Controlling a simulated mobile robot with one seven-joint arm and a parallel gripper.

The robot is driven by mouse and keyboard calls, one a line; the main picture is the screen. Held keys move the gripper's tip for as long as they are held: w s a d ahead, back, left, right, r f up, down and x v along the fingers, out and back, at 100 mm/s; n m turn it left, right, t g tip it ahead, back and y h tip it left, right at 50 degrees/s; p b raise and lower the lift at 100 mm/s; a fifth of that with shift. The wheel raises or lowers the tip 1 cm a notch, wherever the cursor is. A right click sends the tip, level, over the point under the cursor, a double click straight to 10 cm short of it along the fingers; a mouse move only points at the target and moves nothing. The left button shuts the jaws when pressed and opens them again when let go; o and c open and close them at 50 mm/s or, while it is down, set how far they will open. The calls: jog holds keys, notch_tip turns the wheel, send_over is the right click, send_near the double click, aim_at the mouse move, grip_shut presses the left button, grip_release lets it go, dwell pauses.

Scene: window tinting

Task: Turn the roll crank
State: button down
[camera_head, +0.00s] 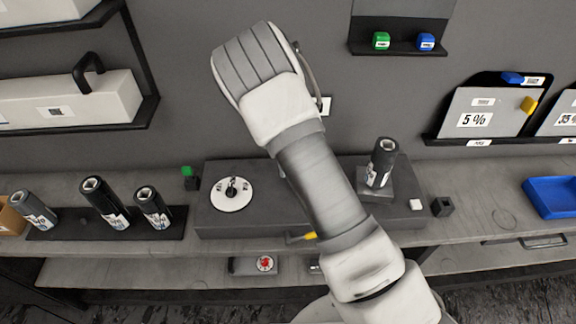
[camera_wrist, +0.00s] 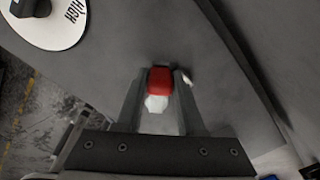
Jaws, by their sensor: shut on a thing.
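In the wrist view my gripper (camera_wrist: 162,84) has its two fingers closed on a small red piece (camera_wrist: 160,79). A white part (camera_wrist: 156,103) shows just below the red piece, between the fingers. I cannot tell whether this piece is the roll crank's grip. It is over the dark grey machine block (camera_head: 268,223). In the head view my arm hides the gripper and the middle of that block. A rod with a yellow end (camera_head: 310,236) sticks out at the block's front. A black roll (camera_head: 382,162) stands upright on the block's right part.
A white dial with a black knob (camera_head: 232,193) is on the block's left; it also shows in the wrist view (camera_wrist: 62,34). Several black rolls (camera_head: 105,200) stand left.

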jog(key=c, duration=0.5)
grip_release()
jog(key=shift+r, duration=0.1)
notch_tip(320, 180, up, 17)
jog(key=shift+r+b, duration=0.15)
jog(key=shift+b, duration=0.4)
